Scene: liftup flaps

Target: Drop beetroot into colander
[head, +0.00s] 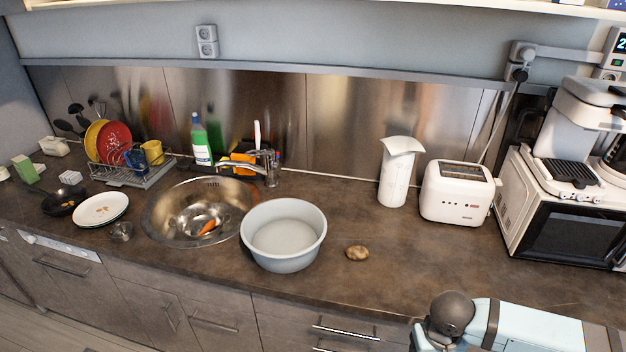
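No clearly red or purple beetroot shows. A small brown, potato-like item (357,253) lies on the counter, right of a large pale grey basin (284,262). The basin stands upright and looks empty; I see no holes in it. A shiny metal bowl or colander (188,227) sits in the round sink (158,209) with an orange carrot (208,227) in it; I cannot make out holes. Part of my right arm shows at the lower right, but its gripper fingers do not. My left gripper is out of view.
A white jug (397,178), a toaster (457,193) and a microwave (575,232) stand at the right. The faucet (268,168) reaches over the sink. A plate (101,209), a pan (66,201) and a dish rack (135,178) are left. Counter right of the brown item is clear.

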